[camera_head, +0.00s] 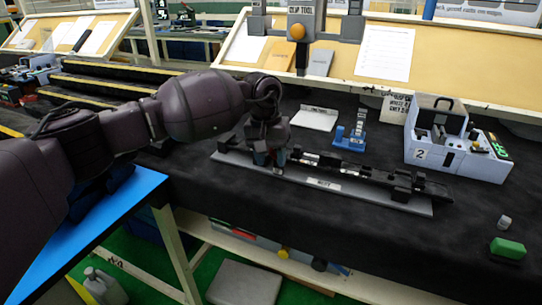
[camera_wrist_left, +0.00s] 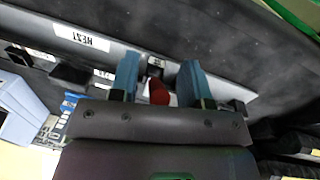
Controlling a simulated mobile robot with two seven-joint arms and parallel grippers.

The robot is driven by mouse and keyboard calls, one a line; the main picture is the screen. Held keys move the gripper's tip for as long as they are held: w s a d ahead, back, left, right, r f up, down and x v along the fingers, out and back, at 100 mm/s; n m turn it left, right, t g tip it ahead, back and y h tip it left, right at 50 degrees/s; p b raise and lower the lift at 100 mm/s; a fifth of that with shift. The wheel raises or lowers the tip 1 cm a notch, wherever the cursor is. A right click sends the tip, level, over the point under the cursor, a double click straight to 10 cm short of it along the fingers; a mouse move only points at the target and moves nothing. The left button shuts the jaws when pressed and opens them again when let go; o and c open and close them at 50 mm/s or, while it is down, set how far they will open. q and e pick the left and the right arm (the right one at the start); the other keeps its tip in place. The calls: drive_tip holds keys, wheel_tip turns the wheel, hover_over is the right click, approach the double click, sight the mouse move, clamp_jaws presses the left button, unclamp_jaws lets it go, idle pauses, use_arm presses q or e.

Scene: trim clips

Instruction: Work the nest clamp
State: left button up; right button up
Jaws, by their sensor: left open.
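The nest (camera_head: 322,183) is a long grey plate labelled "NEST" on the black bench, with a long black trim part (camera_head: 350,170) lying along it. My left gripper (camera_head: 270,160) is over the left end of the nest. In the left wrist view its two blue fingers (camera_wrist_left: 159,68) are open. A red knob or handle (camera_wrist_left: 158,91), which looks like part of the clamp, shows between the fingers with gaps on both sides. The rest of the clamp is hidden by the gripper. The nest label (camera_wrist_left: 82,39) also shows in the wrist view. My right gripper is not in view.
A blue stand (camera_head: 350,137) and a white plate (camera_head: 313,118) are behind the nest. A grey box unit marked "2" (camera_head: 421,155) stands at the back right. A green block (camera_head: 508,248) lies at the right front. The bench in front of the nest is clear.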

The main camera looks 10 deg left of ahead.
use_arm(q)
drive_tip(key=c, duration=0.7)
clamp_jaws()
drive_tip(key=shift+s+a+f+t+h, duration=0.15)
drive_tip(key=shift+s+f+t+h, duration=0.2)
drive_tip(key=shift+t, duration=0.45)
drive_tip(key=shift+s+a+f+t+h+p, duration=0.1)
drive_tip(key=shift+s+f+t+h+p, duration=0.3)
drive_tip(key=shift+f+t, duration=0.45)
drive_tip(key=shift+s+f+t+h, duration=0.1)
drive_tip(key=shift+f+t+h, duration=0.2)
drive_tip(key=shift+t, duration=0.4)
drive_tip(key=shift+s+f+t+h, duration=0.1)
drive_tip(key=shift+f+t, duration=0.3)
drive_tip(key=shift+t, duration=0.25)
drive_tip(key=shift+f+m+t, duration=0.2)
drive_tip(key=shift+m+t, duration=0.1)
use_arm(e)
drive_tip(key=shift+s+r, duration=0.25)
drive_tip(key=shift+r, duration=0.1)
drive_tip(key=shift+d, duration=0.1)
